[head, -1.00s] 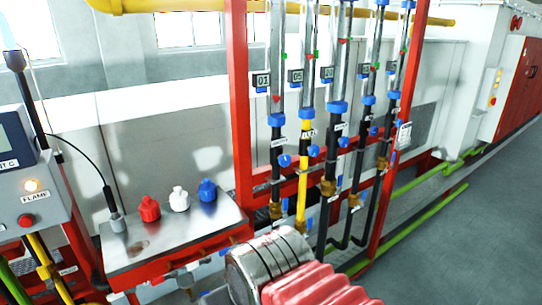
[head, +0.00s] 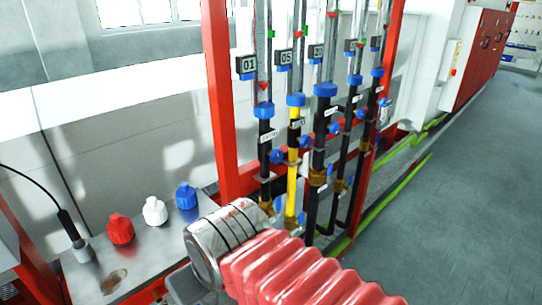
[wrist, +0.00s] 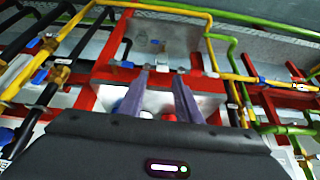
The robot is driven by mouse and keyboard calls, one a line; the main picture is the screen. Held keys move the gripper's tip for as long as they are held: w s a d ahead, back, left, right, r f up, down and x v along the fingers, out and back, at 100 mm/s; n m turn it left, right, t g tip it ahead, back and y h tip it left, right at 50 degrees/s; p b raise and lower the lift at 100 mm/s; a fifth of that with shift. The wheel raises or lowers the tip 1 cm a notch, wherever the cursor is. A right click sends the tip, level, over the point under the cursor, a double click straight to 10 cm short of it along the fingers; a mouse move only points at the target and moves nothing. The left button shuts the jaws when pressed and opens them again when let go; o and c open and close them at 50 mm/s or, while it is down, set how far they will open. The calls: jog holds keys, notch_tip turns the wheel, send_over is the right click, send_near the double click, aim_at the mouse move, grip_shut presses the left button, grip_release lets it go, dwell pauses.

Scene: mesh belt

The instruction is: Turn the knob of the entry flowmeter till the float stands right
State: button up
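A row of upright flowmeter tubes stands behind a red post in the head view. The leftmost tube (head: 265,50) carries the number plate 01 (head: 246,66), a red mark and a green mark. A small tag (head: 268,136) below it seems to read ENTRY, but is too small to be sure. A blue knob (head: 277,156) sits low on this line. I cannot make out the float. My gripper (wrist: 160,78) shows in the wrist view with its two fingers apart and nothing between them. It is hidden in the head view, where my arm covers the lower middle.
A red post (head: 216,95) stands just left of the tubes. Red, white (head: 154,210) and blue caps sit on a metal shelf (head: 105,270) at the left. Green pipes (head: 385,200) run along the floor at the right. The grey floor (head: 465,200) beyond is clear.

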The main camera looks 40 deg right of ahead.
jog(key=shift+o, duration=0.2)
jog(key=o, duration=0.3)
jog(key=shift+f, duration=0.1)
jog(key=shift+o, duration=0.7)
jog(key=shift+d+f+m, duration=0.2)
jog(key=shift+f+m, duration=0.05)
jog(key=shift+m, duration=0.35)
jog(key=w+d+r+m+t+y, duration=0.15)
jog(key=w+d+m+y, duration=0.35)
jog(key=m, duration=0.7)
jog(key=w+d+r+m+t+y, duration=0.1)
jog(key=w+d+m+t+y, duration=0.15)
jog(key=d+m, duration=0.75)
jog(key=s+d+r+m+t+h, duration=0.2)
jog(key=s+d+m+t+h, duration=0.1)
jog(key=d+m, duration=0.4)
jog(key=s+d+r+m+t+h, duration=0.3)
jog(key=d+m, duration=0.4)
jog(key=d, duration=0.3)
jog(key=shift+s+r+m+t+h, duration=0.3)
jog(key=shift+t+h, duration=0.25)
jog(key=shift+t, duration=0.65)
